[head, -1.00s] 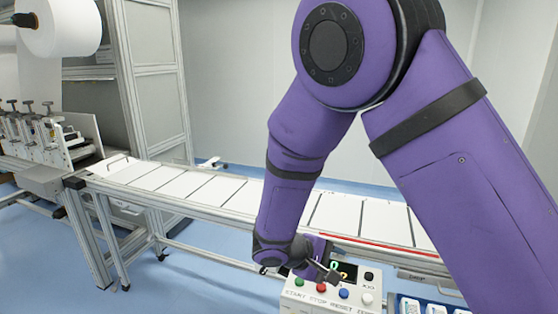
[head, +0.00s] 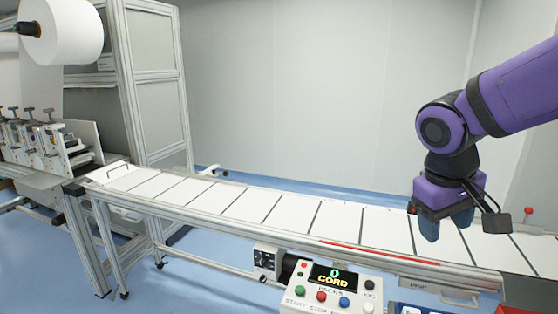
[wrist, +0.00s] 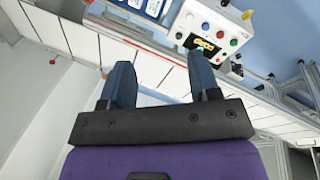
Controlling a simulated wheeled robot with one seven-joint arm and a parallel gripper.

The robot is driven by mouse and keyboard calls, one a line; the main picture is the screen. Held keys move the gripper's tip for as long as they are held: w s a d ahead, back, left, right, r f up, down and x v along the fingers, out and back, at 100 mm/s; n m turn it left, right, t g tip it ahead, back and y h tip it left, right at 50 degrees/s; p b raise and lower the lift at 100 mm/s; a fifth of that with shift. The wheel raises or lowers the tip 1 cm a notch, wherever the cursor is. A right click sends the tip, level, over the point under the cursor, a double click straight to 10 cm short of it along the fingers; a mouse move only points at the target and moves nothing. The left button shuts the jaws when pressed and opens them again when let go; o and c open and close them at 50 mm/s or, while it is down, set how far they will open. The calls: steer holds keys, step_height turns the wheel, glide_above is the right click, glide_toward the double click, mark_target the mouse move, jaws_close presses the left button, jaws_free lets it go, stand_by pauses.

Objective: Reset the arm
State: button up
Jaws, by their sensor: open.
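My purple arm reaches in from the right in the head view, and my gripper (head: 430,228) hangs over the right part of the conveyor, pointing down. In the wrist view my gripper (wrist: 160,85) shows two blue fingers spread apart with nothing between them. The white conveyor (head: 235,200) runs across below it. The control box (head: 330,288) stands in front of the conveyor, apart from the gripper; its display reads "0 CORD". It also shows at the top of the wrist view (wrist: 208,35).
A large white roll (head: 62,30) and a row of machine units (head: 40,140) stand at the left, beside a grey framed cabinet (head: 155,90). A red-tipped post (head: 528,211) stands at the far right. The space above the conveyor's middle and left is clear.

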steer(key=s+d+r+m+t+y, duration=0.1)
steer(key=s+r+t, duration=0.1)
steer(key=s, duration=0.3)
steer(key=s+d+r+m+t+y, duration=0.1)
steer(key=s+r+t, duration=0.1)
steer(key=s+r, duration=0.2)
steer(key=shift+s+d+r+y, duration=0.15)
steer(key=shift+s+d+y, duration=0.25)
steer(key=shift+s, duration=0.4)
stand_by(1.1)
